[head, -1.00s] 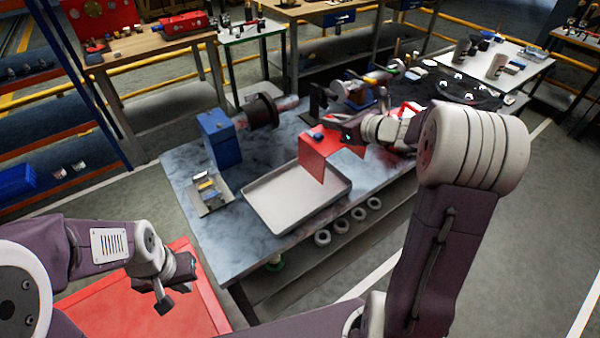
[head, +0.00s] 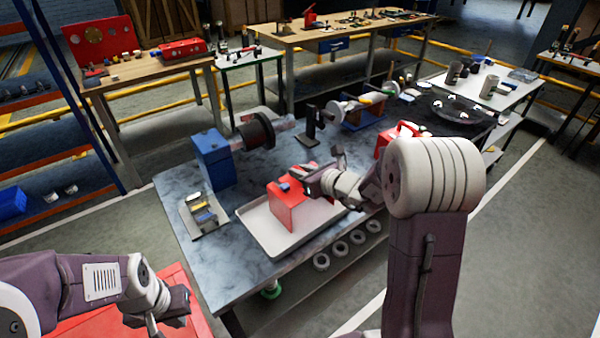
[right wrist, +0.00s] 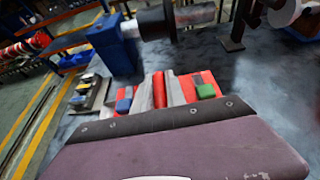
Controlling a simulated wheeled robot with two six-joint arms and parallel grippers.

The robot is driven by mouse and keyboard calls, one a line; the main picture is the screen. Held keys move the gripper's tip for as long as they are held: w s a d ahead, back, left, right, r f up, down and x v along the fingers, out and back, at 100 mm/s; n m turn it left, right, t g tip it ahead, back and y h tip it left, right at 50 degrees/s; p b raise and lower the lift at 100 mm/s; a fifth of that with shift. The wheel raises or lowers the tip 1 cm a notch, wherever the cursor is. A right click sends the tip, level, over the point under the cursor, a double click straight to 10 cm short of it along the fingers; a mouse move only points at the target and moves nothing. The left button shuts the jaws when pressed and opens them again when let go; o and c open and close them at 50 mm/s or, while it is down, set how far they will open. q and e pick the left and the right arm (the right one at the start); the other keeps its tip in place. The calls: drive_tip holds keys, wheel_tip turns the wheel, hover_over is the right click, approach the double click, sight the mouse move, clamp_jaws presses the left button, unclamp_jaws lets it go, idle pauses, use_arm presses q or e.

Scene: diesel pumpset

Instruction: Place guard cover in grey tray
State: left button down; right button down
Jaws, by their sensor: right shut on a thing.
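The red guard cover (head: 292,212) is a bent sheet with a small blue part on its top. In the head view it is upright over the grey tray (head: 252,231), its lower edge within the tray's outline. I cannot tell whether it touches the tray floor. My right gripper (head: 300,180) is shut on the cover's top. In the right wrist view the red cover (right wrist: 176,88) shows between the jaws, with blue and green bits beside it; its lower part is hidden. My left gripper (head: 168,312) is at the lower left, away from the table, its jaws unclear.
A blue block (head: 213,160) with a dark round wheel (head: 257,132) stands behind the tray. A small holder with coloured pieces (head: 203,212) lies left of it. Several pale rings (head: 340,249) sit on the shelf below. The table's front left is clear.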

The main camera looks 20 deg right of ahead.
drive_tip(key=shift+r, duration=0.1)
drive_tip(key=c, duration=1.4)
unclamp_jaws()
drive_tip(key=shift+f, duration=0.2)
drive_tip(key=shift+o, duration=0.2)
